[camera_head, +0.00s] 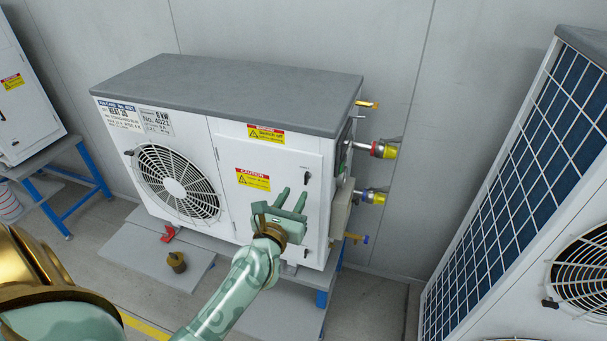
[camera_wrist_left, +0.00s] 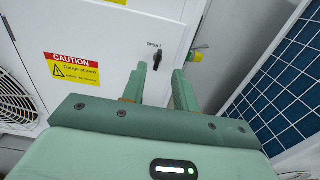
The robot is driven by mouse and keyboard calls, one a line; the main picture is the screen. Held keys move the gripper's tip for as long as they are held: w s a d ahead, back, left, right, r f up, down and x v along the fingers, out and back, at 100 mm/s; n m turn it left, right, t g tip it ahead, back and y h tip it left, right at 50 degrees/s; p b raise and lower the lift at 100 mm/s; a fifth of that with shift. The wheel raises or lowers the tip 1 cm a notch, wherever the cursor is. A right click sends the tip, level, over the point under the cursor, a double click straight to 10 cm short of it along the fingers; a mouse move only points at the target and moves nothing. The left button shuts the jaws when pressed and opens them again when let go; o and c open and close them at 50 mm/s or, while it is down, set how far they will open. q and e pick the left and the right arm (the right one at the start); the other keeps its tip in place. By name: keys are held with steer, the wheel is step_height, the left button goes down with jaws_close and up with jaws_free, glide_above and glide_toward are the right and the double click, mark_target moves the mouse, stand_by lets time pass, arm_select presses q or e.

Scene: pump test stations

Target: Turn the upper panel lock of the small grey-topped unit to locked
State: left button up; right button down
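The small grey-topped unit (camera_head: 230,92) stands against the wall with its white front panel facing me. Its upper panel lock (camera_head: 307,175) is a small black knob near the panel's right edge. In the left wrist view the lock (camera_wrist_left: 157,60) stands roughly upright under a label that reads "OPEN". A lower lock (camera_head: 306,251) shows further down the panel. My left gripper (camera_head: 292,199) is in front of the panel, just below and left of the upper lock. Its fingers (camera_wrist_left: 160,86) are apart and empty, with the lock beyond their tips. My right gripper is not in view.
Red and yellow pipe fittings (camera_head: 384,150) and a blue-yellow one (camera_head: 375,197) stick out at the unit's right side. A large unit with a blue grid panel (camera_head: 520,170) stands at the right. A brass-coloured weight (camera_head: 177,262) sits on the grey plinth.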

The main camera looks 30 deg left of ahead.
mark_target(305, 176)
arm_select(q)
steer(key=x, duration=0.7)
steer(key=shift+w, duration=0.25)
steer(key=shift+c, duration=0.2)
